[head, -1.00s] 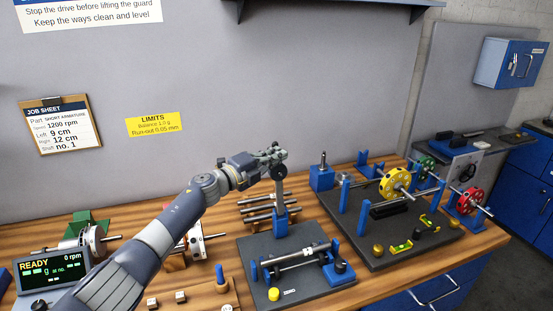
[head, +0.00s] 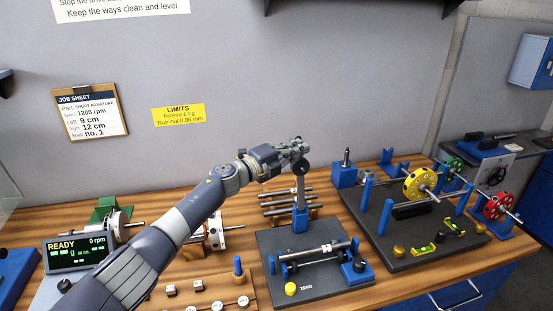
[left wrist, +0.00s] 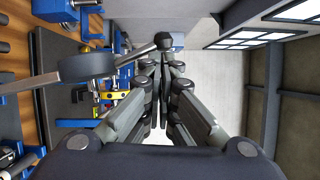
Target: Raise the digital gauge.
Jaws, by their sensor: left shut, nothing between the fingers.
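The digital gauge (head: 303,168) is a small dark round body at the top of a grey post. The post rises from a blue block (head: 300,216) on a dark grey gauge plate (head: 277,262). My left gripper (head: 300,147) is shut and empty, right at the top of the gauge; whether it touches cannot be told. In the left wrist view the shut fingers (left wrist: 164,62) point away from the camera. The dark round gauge (left wrist: 87,68) and a rod ending in a dark knob lie left of and close to them. My right gripper is in neither view.
On the gauge plate, a steel shaft (head: 322,249) lies across supports, beside a yellow button (head: 291,288). Behind stands a rack of shafts (head: 285,198). Right is a plate with a yellow rotor (head: 420,184). A READY display (head: 78,253) stands at left.

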